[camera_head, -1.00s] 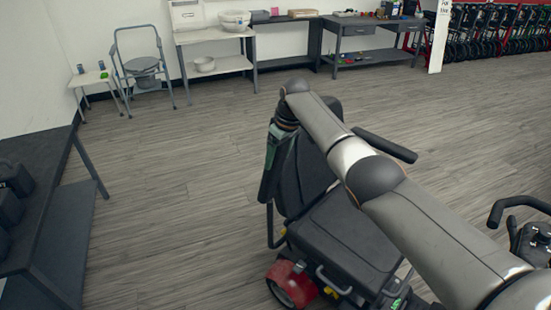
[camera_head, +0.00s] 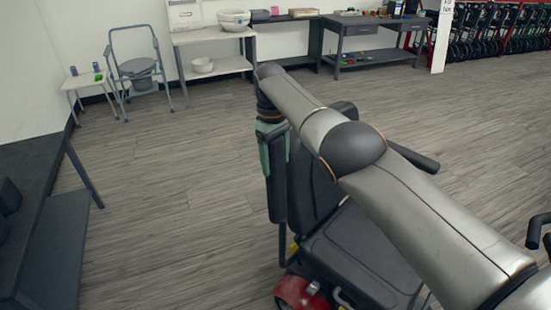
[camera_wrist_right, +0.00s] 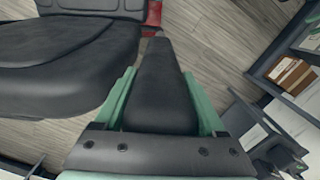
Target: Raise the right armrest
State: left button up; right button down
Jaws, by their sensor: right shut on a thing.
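The scooter's black seat (camera_head: 365,255) and its backrest (camera_head: 318,185) stand below and behind my right arm. My right gripper (camera_head: 272,150), with green fingers, is at the left side of the backrest. It is shut on the right armrest (camera_head: 279,190), a dark padded bar that stands close to upright beside the backrest. In the right wrist view the armrest (camera_wrist_right: 160,90) lies between the two green fingers, with the seat (camera_wrist_right: 65,60) to its left. The other armrest (camera_head: 415,157) sticks out level on the far side. My left gripper is not in view.
A dark table (camera_head: 50,240) stands at the left. A commode chair (camera_head: 138,70), a white shelf table (camera_head: 210,65) and a grey workbench (camera_head: 370,40) line the back wall. Black handlebars (camera_head: 538,232) show at the right edge. The floor left of the scooter is open.

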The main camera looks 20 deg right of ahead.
jog(key=shift+f, duration=0.15)
grip_release()
jog(key=shift+r, duration=0.2)
jog(key=r+p, duration=0.6)
jog(key=p, duration=0.2)
jog(key=shift+w+r, duration=0.1)
jog(key=shift+w, duration=0.1)
jog(key=r, duration=0.5)
jog(key=shift+w+a, duration=0.15)
jog(key=shift+a, duration=0.05)
jog(key=shift+r, duration=0.5)
